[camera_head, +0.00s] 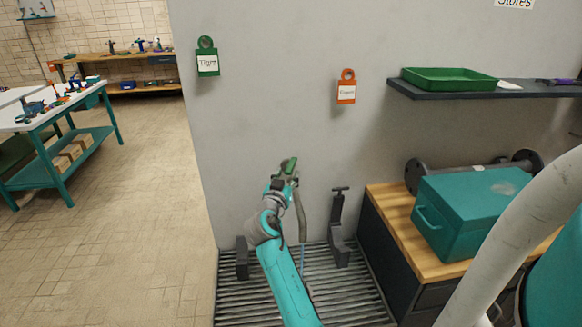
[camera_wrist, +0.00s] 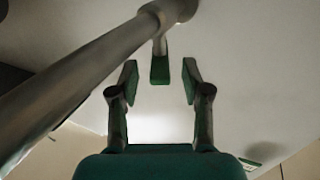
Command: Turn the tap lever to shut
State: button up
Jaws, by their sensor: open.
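The tap lever (camera_wrist: 160,70) is a short piece with a green end, hanging from the grey pipe fitting at the top of the wrist view. My gripper (camera_wrist: 159,78) is open, with one finger on each side of the lever's green end and visible gaps on both sides. I cannot tell how deep the lever sits between the fingers. In the head view my gripper (camera_head: 287,170) is at the grey wall above the floor grating; my arm and gripper hide most of the tap there.
A thick grey pipe (camera_wrist: 75,80) crosses close on the left of the wrist view. A dark stand (camera_head: 340,230) is right of my arm on the grating (camera_head: 345,300). A teal toolbox (camera_head: 470,205) sits on the wooden-topped cabinet. Open floor (camera_head: 140,210) lies left.

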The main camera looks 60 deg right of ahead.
aim_at(291, 167)
jog(key=shift+x, duration=2.95)
grip_shut()
